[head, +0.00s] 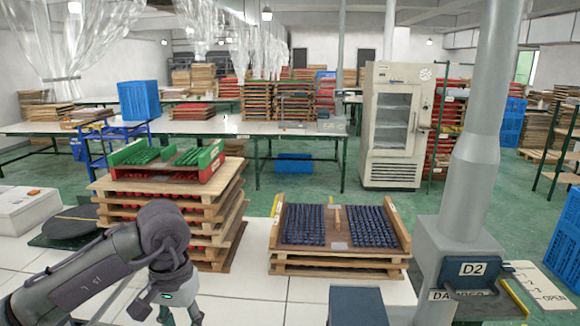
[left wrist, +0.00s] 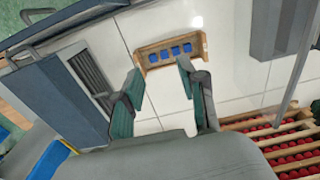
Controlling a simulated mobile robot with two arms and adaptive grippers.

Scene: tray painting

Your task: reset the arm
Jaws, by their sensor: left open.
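My left arm comes in from the lower left of the head view. My left gripper (head: 180,312) hangs at the bottom edge of that view, pointing down, in front of a stack of wooden trays (head: 215,225). In the left wrist view my left gripper (left wrist: 160,76) has its two fingers spread apart with nothing between them. Beyond the fingertips, a small wooden holder (left wrist: 146,61) with several blue blocks lies on the white tiled surface. My right arm and gripper are in neither view.
A second tray stack (head: 340,262) with dark blue pieces stands to the right. A grey post (head: 470,180) with a D2 box rises beyond it. A round dark plate (head: 72,224) lies at the left. White surface (head: 265,300) is clear between the stacks.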

